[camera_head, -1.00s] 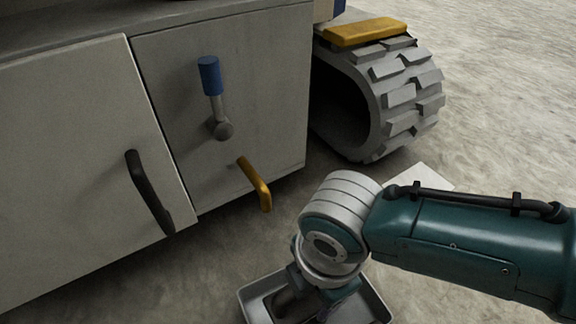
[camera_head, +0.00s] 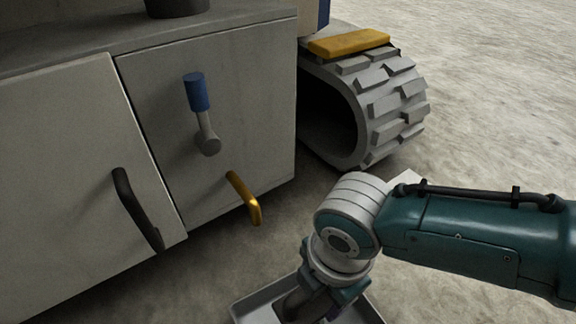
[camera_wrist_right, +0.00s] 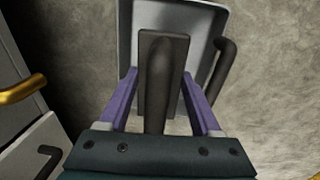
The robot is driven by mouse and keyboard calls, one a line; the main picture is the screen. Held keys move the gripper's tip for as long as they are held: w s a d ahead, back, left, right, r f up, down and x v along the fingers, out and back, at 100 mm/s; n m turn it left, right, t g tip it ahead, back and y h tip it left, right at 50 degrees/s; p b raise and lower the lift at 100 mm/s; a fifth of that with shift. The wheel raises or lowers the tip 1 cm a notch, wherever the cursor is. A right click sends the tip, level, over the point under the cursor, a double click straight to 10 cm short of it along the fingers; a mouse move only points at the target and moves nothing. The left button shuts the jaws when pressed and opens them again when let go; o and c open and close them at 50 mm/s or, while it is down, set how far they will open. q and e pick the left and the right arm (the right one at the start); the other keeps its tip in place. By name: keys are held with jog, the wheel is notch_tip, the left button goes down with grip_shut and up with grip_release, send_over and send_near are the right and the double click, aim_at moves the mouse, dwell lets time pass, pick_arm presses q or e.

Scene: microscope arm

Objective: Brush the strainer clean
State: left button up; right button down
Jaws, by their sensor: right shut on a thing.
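My right gripper (camera_wrist_right: 158,108) shows in the right wrist view with its two purple fingers on either side of a dark grey block with a rounded handle. It is shut on this dark tool (camera_wrist_right: 175,85), which looks like the brush. The tool is over a grey metal tray (camera_wrist_right: 208,22), and I cannot tell whether they touch. The tray's rim also shows at the bottom of the head view (camera_head: 262,296), below my right wrist. A dark bent bar (camera_wrist_right: 221,68) stands beside the tray's right edge. No strainer can be made out for certain. My left gripper is not in view.
A grey cabinet (camera_head: 60,150) with a black handle (camera_head: 137,208), a yellow handle (camera_head: 244,198) and a blue-gripped lever (camera_head: 197,93) stands at left. A tracked wheel (camera_head: 385,110) with a yellow plate (camera_head: 349,43) is behind. The floor at upper right is clear.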

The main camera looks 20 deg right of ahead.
jog(key=shift+s+a, duration=0.25)
jog(key=shift+a, duration=0.45)
jog(key=shift+s+a, duration=0.2)
jog(key=shift+a, duration=0.45)
jog(key=shift+d, duration=0.1)
jog(key=shift+w+d+f, duration=0.1)
jog(key=shift+w+d, duration=0.15)
jog(key=shift+d, duration=0.45)
jog(key=shift+w+d+f, duration=0.1)
jog(key=shift+w+d, duration=0.15)
jog(key=shift+d, duration=0.45)
jog(key=shift+a, duration=0.15)
jog(key=shift+s+a, duration=0.2)
jog(key=shift+a, duration=0.3)
jog(key=shift+s+a, duration=0.25)
jog(key=shift+a, duration=0.3)
jog(key=shift+a+f, duration=0.1)
